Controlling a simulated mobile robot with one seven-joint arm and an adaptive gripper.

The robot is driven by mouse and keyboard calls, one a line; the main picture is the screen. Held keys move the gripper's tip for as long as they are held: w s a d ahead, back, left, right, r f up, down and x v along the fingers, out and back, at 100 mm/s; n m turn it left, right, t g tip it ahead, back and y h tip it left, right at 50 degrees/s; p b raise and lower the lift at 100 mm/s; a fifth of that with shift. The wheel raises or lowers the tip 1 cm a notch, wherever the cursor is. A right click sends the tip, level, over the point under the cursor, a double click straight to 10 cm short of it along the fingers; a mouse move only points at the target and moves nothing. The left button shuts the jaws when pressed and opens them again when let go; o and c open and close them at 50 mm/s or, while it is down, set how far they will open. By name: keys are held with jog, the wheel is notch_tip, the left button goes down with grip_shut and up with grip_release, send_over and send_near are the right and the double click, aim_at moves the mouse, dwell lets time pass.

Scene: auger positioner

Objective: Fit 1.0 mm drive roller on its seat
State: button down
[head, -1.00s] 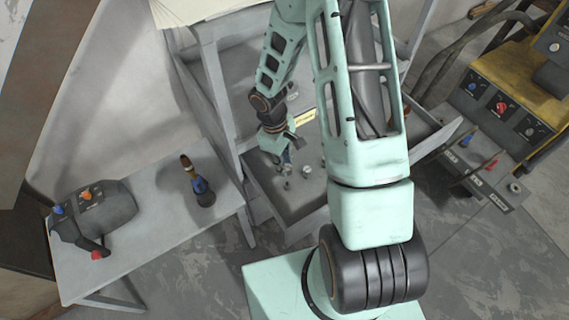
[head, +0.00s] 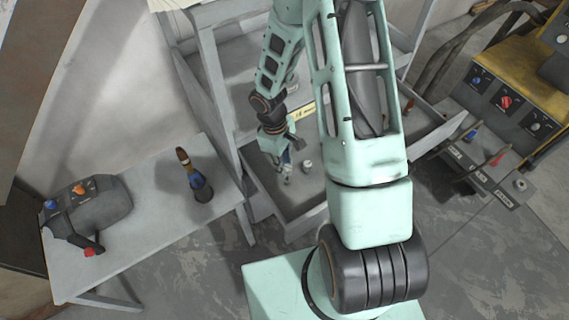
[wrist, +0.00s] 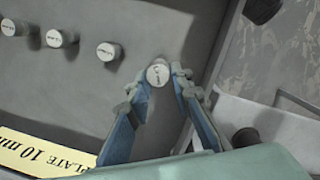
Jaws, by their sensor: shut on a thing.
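My gripper (wrist: 160,80) has blue fingers, and their tips are closed on a small pale round roller (wrist: 158,74) with dark print on its top, too small to read. The roller stands upright at the tips, over the grey floor of a drawer; I cannot tell whether it is lifted. In the head view my gripper (head: 286,178) reaches down into the open drawer (head: 312,214). The 1.0 mm roller cannot be told by its print. The seat cannot be made out in these frames.
Several similar pale pieces, among them one beside the gripper (wrist: 108,51), stand in a row in the drawer. A yellow plate label (wrist: 40,155) lies nearby. A yellow machine (head: 510,90) stands right.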

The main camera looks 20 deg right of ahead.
jog(key=shift+f+b, duration=1.95)
jog(key=shift+f, duration=0.4)
jog(key=c, duration=1.6)
grip_release()
jog(key=r, duration=0.4)
jog(key=a+r, duration=0.1)
jog(key=r, duration=0.3)
jog(key=w+r, duration=0.1)
jog(key=r, duration=0.3)
jog(key=shift+a, duration=0.2)
jog(key=shift+w, duration=0.1)
